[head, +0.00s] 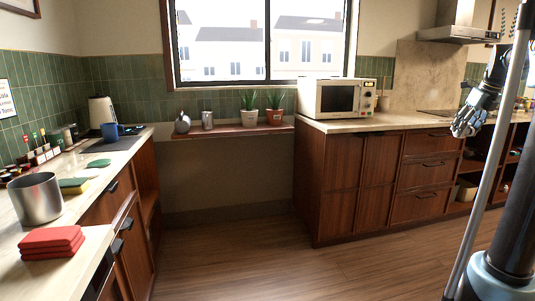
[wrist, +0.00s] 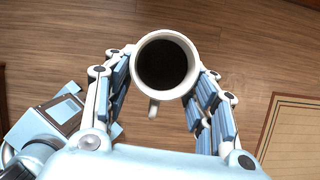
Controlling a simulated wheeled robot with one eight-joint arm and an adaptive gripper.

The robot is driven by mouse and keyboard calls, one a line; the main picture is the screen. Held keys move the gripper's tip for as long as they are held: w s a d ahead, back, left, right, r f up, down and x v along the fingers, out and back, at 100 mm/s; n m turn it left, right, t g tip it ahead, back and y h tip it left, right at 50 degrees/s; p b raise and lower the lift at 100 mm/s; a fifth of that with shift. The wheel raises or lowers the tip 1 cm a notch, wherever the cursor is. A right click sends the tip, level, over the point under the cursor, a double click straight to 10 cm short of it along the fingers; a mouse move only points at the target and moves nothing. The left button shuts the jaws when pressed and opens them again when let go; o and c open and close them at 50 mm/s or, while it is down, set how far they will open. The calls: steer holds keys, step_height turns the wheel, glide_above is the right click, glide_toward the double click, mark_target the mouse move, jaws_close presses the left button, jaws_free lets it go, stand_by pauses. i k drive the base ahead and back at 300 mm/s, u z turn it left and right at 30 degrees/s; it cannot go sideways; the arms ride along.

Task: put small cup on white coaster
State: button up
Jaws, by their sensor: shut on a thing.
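A small white cup (wrist: 165,64) with a dark inside shows from above in the wrist view, its handle pointing down in the picture. My gripper (wrist: 163,78) is shut on it, with blue-padded fingers on both sides. In the head view my gripper (head: 468,122) is raised at the right, in front of the right-hand counter; I cannot make out the cup there. A small flat white piece (head: 88,172) lies on the left counter beside a green one (head: 98,163); it may be the white coaster, but it is too small to be sure.
The left counter (head: 95,210) holds a steel pot (head: 36,198), folded red cloths (head: 52,240), a sponge (head: 73,186) and a blue mug (head: 110,132). A microwave (head: 337,97) stands on the right counter (head: 380,122). The wooden floor (head: 270,270) between them is clear.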

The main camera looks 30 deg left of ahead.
mark_target(91, 172)
steer(key=z, duration=0.05)
steer(key=i, duration=0.9)
steer(key=u, duration=3.25)
steer(key=i, duration=1)
